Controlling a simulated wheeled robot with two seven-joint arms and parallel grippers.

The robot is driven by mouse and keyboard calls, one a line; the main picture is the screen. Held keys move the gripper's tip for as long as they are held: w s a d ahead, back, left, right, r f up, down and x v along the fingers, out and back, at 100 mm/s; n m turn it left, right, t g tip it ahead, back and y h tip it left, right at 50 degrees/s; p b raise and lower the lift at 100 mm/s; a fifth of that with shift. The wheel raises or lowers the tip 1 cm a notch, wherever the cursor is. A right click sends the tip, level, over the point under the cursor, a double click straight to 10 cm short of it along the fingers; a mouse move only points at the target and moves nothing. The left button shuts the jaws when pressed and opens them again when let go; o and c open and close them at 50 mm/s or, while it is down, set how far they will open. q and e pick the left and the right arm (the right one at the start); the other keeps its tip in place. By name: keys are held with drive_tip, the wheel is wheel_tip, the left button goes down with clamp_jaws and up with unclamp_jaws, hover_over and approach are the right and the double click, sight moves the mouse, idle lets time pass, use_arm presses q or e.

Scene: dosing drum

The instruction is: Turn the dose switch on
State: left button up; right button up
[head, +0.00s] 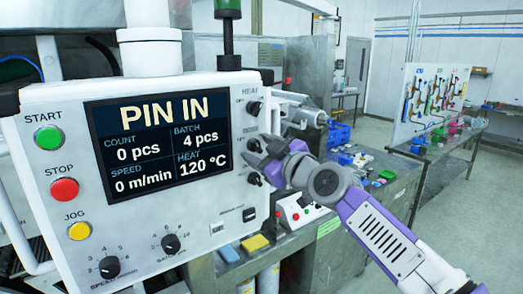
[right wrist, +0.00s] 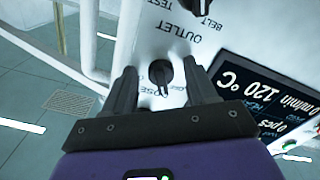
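The white control panel (head: 225,190) carries a column of black rotary switches on its right side. The dose switch (right wrist: 160,74) shows in the right wrist view, with a partly hidden label reading "OSE" upside down below it. Its black handle is near vertical in that view; which setting it marks is hard to read. My right gripper (right wrist: 162,72) is open, one finger on each side of the switch, with visible gaps. In the head view my right gripper (head: 257,152) is at the panel's right edge, by the switch column. My left gripper does not show.
The panel screen (head: 160,146) reads PIN IN. The outlet switch (right wrist: 196,5) sits close to the dose switch. The heat switch (head: 254,107) is above in the column. Start, stop and jog buttons are at the left. Side tables with coloured parts stand beyond.

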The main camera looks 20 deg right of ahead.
drive_tip(key=c, duration=1)
drive_tip(key=m, duration=0.5)
drive_tip(key=shift+a+m, duration=0.1)
drive_tip(key=shift+m, duration=0.3)
drive_tip(key=m+p, duration=0.1)
drive_tip(key=m, duration=0.5)
drive_tip(key=shift+s+a, duration=0.1)
drive_tip(key=shift+p, duration=0.3)
drive_tip(key=o, duration=1)
drive_tip(key=shift+o, duration=0.2)
